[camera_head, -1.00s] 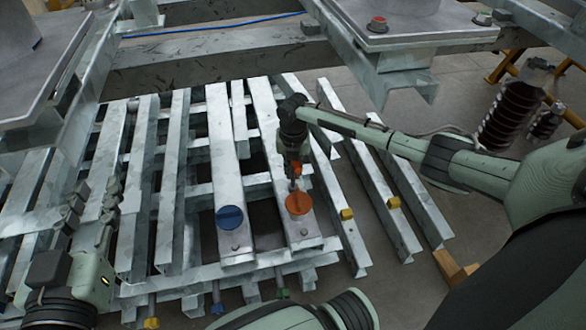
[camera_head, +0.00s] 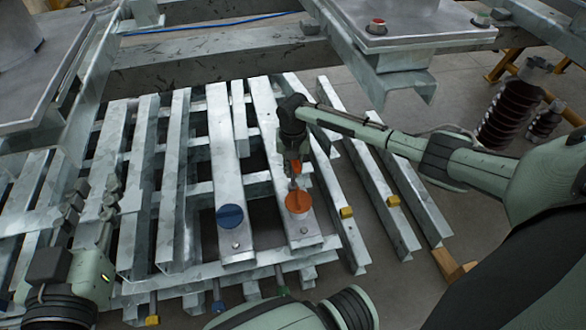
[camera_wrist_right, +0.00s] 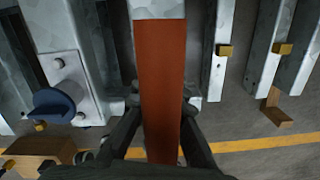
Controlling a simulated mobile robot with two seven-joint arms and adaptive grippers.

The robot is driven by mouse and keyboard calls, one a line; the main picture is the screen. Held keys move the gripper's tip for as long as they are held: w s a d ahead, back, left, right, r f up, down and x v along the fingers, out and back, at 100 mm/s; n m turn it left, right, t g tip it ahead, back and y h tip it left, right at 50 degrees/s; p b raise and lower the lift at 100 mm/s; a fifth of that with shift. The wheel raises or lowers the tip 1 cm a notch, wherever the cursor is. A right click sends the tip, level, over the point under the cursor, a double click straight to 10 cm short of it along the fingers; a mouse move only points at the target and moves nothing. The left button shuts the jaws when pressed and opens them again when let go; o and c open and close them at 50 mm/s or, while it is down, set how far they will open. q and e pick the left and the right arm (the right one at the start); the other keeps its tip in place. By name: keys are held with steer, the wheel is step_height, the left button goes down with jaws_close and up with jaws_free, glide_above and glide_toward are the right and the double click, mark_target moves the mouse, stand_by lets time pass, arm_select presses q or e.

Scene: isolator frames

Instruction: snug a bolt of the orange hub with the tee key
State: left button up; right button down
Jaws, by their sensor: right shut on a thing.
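The orange hub (camera_head: 298,202) sits near the front end of a steel beam. My right gripper (camera_head: 295,168) is right above it, pointing down, with a bit of orange showing between its fingers. In the right wrist view, the fingers (camera_wrist_right: 160,112) are shut on a long orange bar (camera_wrist_right: 160,70), which I take for the tee key. The bar blocks the hub and its bolts there, and I cannot tell whether the key touches a bolt. My left gripper (camera_head: 92,208) is at the lower left over the beams, its fingers apart and empty.
A blue hub (camera_head: 230,216) stands on the neighbouring beam, also in the right wrist view (camera_wrist_right: 54,104). Yellow blocks (camera_head: 346,212) sit on beams to the right. A wooden block (camera_head: 452,268) and brown insulators (camera_head: 512,108) stand further right on open floor.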

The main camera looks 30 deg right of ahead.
steer(key=shift+f+b, duration=0.65)
steer(key=shift+f, duration=0.45)
stand_by(0.6)
